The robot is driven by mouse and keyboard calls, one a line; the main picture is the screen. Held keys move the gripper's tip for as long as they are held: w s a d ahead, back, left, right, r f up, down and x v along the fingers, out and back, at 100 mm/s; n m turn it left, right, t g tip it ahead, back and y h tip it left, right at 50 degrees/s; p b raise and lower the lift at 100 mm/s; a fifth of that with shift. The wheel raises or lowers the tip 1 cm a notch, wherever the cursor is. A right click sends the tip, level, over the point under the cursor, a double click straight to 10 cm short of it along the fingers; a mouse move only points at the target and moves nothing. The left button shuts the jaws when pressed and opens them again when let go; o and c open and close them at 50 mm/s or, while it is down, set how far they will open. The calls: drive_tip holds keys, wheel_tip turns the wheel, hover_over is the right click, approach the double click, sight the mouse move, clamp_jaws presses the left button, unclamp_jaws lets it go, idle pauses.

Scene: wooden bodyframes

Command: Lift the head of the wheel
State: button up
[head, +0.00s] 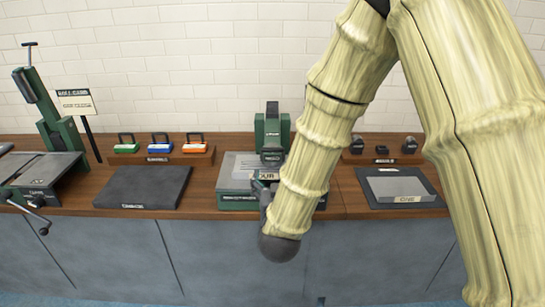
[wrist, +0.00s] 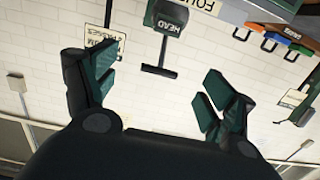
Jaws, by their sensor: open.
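The machine with the dark green head (head: 272,154) stands at the middle of the counter, its green column (head: 273,124) behind. I cannot tell how far away the handle is. In the head view my arm hides most of the gripper (head: 265,195), which is by the machine's front.
A tall green lever machine (head: 50,115) stands at the left. A dark mat (head: 143,186) lies beside it, with several coloured padlock-like blocks (head: 160,146) behind. A dark tray with a grey plate (head: 402,187) lies at the right. A white brick wall (head: 200,70) closes the back.

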sight(273, 150)
drive_tip(key=shift+t, duration=0.4)
drive_tip(key=w+r, duration=0.1)
drive_tip(key=w, duration=0.2)
drive_tip(key=w+r+p, duration=0.1)
drive_tip(key=w, duration=0.3)
drive_tip(key=w+a+p, duration=0.1)
drive_tip(key=w, duration=0.3)
drive_tip(key=shift+w+r, duration=0.1)
drive_tip(key=shift+r, duration=0.3)
drive_tip(key=shift+c, duration=0.2)
drive_tip(key=c, duration=1.4)
drive_tip(key=shift+r+p, duration=0.1)
drive_tip(key=shift+p, duration=0.2)
